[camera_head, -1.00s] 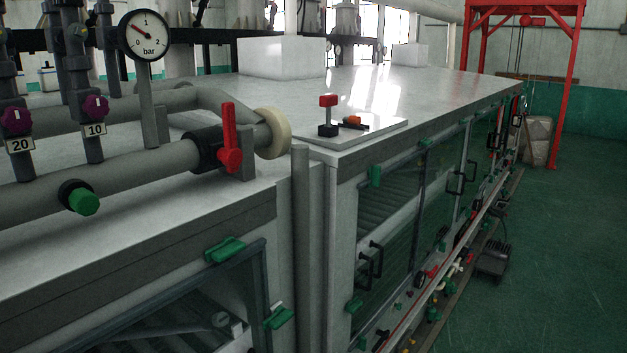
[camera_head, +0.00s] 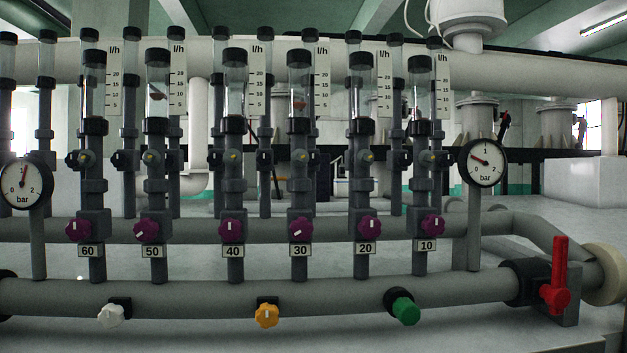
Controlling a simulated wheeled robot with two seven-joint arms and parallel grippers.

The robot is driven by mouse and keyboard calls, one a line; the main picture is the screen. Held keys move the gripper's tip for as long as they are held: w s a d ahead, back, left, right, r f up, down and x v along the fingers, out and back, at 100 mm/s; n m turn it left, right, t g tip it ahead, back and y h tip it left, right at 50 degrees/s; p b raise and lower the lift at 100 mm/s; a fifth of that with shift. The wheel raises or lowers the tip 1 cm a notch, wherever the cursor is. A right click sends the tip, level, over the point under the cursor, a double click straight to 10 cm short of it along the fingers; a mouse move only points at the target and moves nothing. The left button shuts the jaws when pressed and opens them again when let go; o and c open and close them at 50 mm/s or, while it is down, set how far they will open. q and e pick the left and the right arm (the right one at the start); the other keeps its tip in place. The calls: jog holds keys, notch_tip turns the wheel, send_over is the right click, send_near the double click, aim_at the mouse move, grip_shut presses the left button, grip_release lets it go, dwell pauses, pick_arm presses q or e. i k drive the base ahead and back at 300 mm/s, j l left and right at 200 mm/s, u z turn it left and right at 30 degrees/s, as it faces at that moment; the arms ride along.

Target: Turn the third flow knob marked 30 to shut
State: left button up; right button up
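Neither of my grippers is in view.
The knob marked 50 (camera_head: 147,230) also has a tilted line. White (camera_head: 111,315), orange (camera_head: 266,315) and green (camera_head: 405,310) valve knobs stick out from the lower pipe. A red lever (camera_head: 557,280) is at right. Pressure gauges stand at left (camera_head: 26,184) and right (camera_head: 486,162).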

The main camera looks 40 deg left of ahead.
aim_at(300, 229)
jog(key=u, duration=1.65)
